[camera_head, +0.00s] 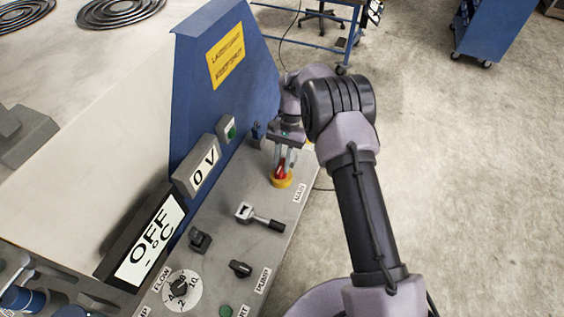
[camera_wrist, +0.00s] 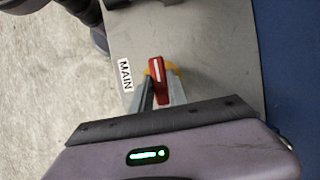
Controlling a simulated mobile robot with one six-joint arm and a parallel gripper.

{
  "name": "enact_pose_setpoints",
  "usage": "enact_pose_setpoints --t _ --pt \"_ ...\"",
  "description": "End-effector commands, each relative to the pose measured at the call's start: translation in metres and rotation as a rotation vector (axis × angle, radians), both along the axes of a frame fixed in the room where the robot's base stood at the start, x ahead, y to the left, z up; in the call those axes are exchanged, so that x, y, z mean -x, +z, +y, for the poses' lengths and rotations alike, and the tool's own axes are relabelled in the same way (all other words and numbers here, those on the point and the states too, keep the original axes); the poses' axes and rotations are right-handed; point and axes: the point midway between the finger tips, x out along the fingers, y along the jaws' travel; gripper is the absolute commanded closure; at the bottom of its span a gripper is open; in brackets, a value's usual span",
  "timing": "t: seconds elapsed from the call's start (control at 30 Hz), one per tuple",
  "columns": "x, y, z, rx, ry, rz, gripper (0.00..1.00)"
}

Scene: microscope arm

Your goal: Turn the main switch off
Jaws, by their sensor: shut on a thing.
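The main switch is a red knob on a yellow round base (camera_head: 282,181) at the far right end of the grey panel, beside the MAIN label (camera_head: 299,193). In the wrist view the red knob (camera_wrist: 156,68) has a white line along it, and the MAIN label (camera_wrist: 125,75) lies to its left. My gripper (camera_head: 283,168) reaches down onto the switch. Its fingers are shut on the red knob, one on each side. The fingers and gripper body hide part of the knob and base.
Displays read "OFF °C" (camera_head: 151,242) and "0 V" (camera_head: 204,166). A blue housing (camera_head: 222,95) rises behind. Open floor lies right.

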Motion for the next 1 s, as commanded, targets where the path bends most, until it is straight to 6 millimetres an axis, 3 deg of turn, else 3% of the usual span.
enact_pose_setpoints --t 0.2,0.23,0.33,0.6,0.73,0.87,1.0 --pt "0.000 0.000 0.000 0.000 0.003 -0.002 1.00" --pt "0.000 0.000 0.000 0.000 0.002 -0.002 0.76" --pt "0.000 0.000 0.000 0.000 0.002 -0.002 0.58" --pt "0.000 0.000 0.000 0.000 0.001 -0.001 0.58" --pt "-0.004 0.010 -0.002 0.000 0.000 -0.002 0.58" --pt "-0.016 0.042 -0.006 -0.001 0.000 -0.005 0.58" --pt "-0.033 0.087 -0.013 0.000 -0.001 -0.007 0.58"
